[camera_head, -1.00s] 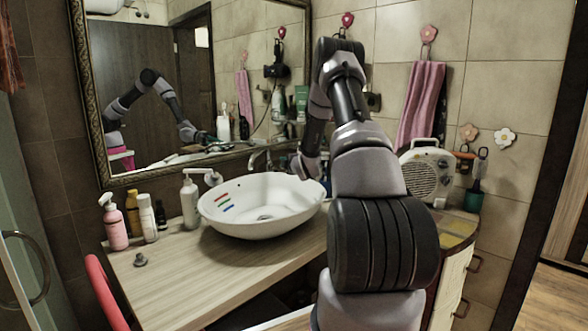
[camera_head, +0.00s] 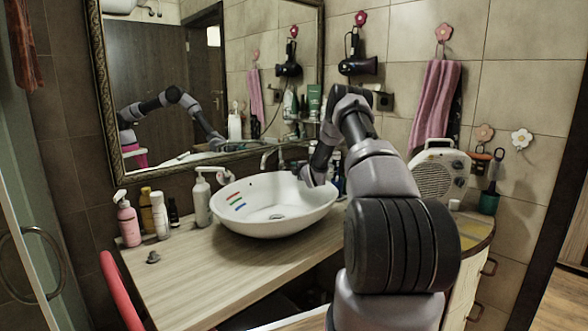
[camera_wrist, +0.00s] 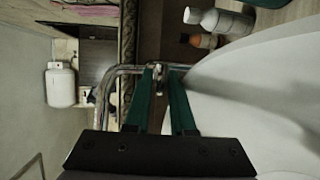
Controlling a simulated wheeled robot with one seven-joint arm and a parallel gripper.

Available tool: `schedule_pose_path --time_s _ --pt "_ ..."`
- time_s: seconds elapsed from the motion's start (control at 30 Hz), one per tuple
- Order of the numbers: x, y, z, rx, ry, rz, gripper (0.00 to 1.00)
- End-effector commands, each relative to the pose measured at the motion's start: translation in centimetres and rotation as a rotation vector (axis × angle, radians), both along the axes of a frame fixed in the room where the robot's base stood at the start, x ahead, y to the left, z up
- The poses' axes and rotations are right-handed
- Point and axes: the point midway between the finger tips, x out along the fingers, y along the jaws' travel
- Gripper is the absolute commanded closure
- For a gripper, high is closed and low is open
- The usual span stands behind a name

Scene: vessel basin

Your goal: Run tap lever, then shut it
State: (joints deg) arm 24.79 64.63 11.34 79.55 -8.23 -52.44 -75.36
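The metal tap (camera_head: 269,156) stands behind the white vessel basin (camera_head: 262,226), its curved spout over the back rim. In the wrist view, the tap's bent pipe (camera_wrist: 112,78) runs across just beyond my fingertips. A small metal piece, seemingly the lever (camera_wrist: 157,71), shows at the fingertips; I cannot tell if they touch it. My gripper (camera_wrist: 162,85) has two green fingers with a narrow gap between them. In the head view my arm's end reaches down behind the basin's right rim, and the fingers are hidden. No water is visible.
A soap pump bottle (camera_head: 201,203) stands left of the basin, with a pink bottle (camera_head: 128,222) and others further left. The mirror (camera_head: 200,90) is close behind the tap. A radio (camera_head: 437,178) stands at right. The counter's front left (camera_head: 185,270) is mostly clear.

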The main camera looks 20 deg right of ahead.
Motion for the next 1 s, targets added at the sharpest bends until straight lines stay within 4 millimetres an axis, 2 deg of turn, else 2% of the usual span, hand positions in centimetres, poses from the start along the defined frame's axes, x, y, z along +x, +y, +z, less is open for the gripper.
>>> schedule_pose_path --time_s 0.33,0.4,1.0 --pt "0.41 -0.01 -0.06 0.000 0.001 0.000 0.78" --pt "0.41 -0.01 -0.05 0.000 0.001 0.000 1.00" --pt "0.37 -0.04 -0.09 0.000 0.001 0.000 1.00"
